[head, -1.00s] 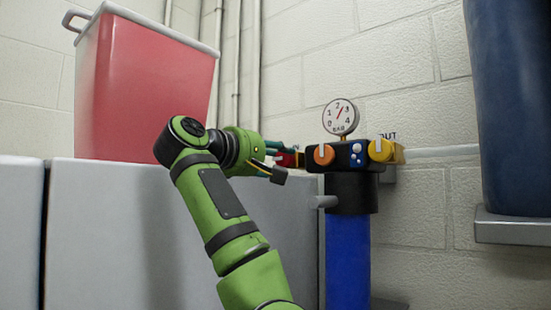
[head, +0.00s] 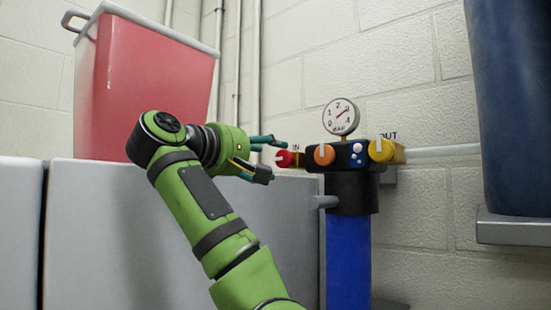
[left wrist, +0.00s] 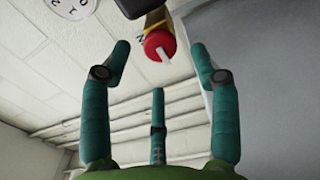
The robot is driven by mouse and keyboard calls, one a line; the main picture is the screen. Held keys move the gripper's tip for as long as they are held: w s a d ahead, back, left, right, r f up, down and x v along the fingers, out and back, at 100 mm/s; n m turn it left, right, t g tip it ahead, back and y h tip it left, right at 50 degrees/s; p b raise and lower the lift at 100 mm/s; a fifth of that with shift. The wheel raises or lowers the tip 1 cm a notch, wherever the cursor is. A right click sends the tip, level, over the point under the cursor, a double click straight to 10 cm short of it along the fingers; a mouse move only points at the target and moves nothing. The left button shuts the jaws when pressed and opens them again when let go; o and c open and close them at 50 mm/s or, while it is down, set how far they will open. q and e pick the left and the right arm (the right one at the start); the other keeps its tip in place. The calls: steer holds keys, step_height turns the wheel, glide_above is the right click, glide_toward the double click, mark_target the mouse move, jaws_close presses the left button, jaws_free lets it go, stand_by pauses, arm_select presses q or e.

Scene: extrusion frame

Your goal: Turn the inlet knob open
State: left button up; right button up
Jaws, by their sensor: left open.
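The red inlet knob (head: 284,159) sits at the left end of the valve block, by the "IN" label. In the left wrist view the red knob (left wrist: 157,43) shows its face with a white pointer bar slanting down to the right. My left gripper (head: 272,160) is open and empty, just left of the knob. Its teal fingers (left wrist: 160,80) are spread in the wrist view, with the knob ahead between the two upper ones. The fingers look apart from the knob. My right gripper is not in view.
An orange knob (head: 324,155), a yellow outlet knob (head: 381,150) and a round gauge (head: 341,116) share the block (head: 350,154) above a blue filter body (head: 348,245). A red bin (head: 150,85) stands on a grey cabinet (head: 110,200). A dark blue tank (head: 510,110) is at right.

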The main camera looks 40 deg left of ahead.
arm_select(q)
steer(key=s, duration=0.8)
steer(key=shift+a, duration=0.2)
steer(key=shift+a, duration=0.15)
